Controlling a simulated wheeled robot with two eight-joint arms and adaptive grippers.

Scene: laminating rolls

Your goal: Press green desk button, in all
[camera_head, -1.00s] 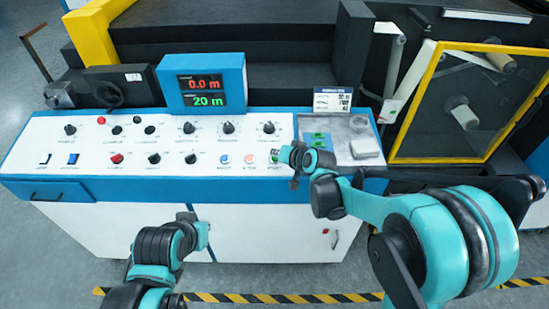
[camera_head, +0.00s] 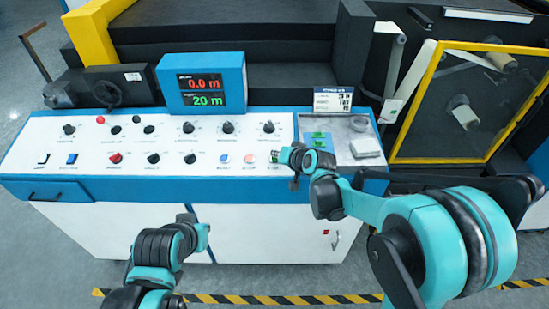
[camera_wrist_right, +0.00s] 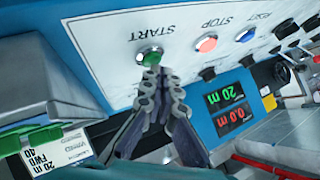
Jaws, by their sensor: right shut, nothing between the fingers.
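The green START button (camera_wrist_right: 150,56) sits on the white desk panel, at the right end of the lower row of controls. In the head view the green button (camera_head: 274,156) is partly hidden by my right gripper (camera_head: 281,157). In the right wrist view my right gripper (camera_wrist_right: 152,72) is shut and empty, its fingertips at the button's face, touching or almost touching it. My left gripper (camera_head: 203,232) is low in front of the desk's white front, away from the panel; its fingers are not clear enough to tell their state.
Knobs fill the panel (camera_head: 100,140). A display (camera_head: 203,84) reads 0.0 m and 20 m. A tray (camera_head: 340,150) with a label card is at the right.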

